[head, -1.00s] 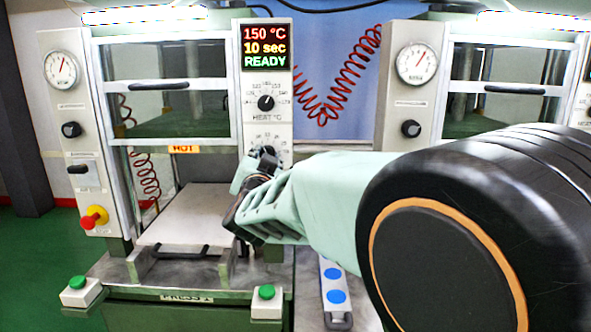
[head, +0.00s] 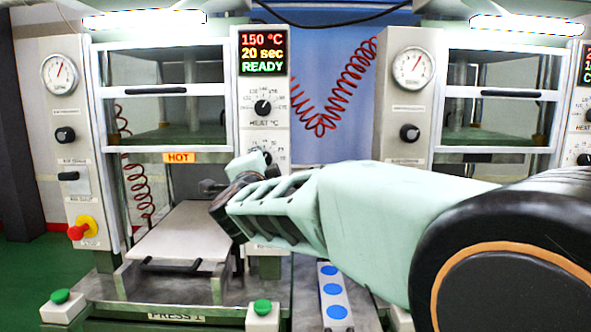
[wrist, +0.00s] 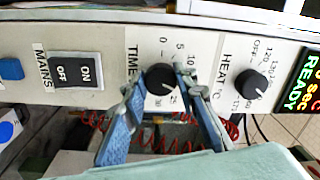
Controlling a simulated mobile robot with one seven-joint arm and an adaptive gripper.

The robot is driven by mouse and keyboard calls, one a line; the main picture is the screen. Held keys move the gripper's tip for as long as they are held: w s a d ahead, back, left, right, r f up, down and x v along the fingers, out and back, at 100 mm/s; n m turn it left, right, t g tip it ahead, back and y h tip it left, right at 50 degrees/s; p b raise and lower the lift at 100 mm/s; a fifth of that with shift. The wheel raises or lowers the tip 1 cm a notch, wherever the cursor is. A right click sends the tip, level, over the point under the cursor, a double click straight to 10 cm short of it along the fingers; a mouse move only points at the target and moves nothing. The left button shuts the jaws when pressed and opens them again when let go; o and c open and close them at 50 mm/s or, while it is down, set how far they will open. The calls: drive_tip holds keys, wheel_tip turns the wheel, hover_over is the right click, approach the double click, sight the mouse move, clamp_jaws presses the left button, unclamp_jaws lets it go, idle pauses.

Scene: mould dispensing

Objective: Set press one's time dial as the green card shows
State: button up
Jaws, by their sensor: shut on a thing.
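Press one carries the label PRESS 1 (head: 177,317). Its display (head: 262,52) reads 150 °C, 20 sec, READY. The black time dial (wrist: 159,79) sits on the light panel between the mains switch and the heat dial. My gripper (wrist: 158,82) has its blue fingers on either side of this dial, shut on it. In the head view my gripper (head: 252,163) is at the lower part of the panel and hides part of the dial and its scale. The green card does not show in any view.
The heat dial (head: 263,107) is just above the time dial. The mains switch (wrist: 77,71) lies on its other side. A platen (head: 182,232), a red knob (head: 80,229) and green buttons (head: 262,307) are nearby. A second press (head: 407,130) stands to the right.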

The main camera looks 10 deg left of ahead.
drive_tip(key=shift+m, duration=0.5)
drive_tip(key=o, duration=1.2)
drive_tip(key=shift+c, duration=0.2)
drive_tip(key=v, duration=0.7)
drive_tip(key=shift+s, duration=0.25)
drive_tip(key=shift+d+f, duration=0.1)
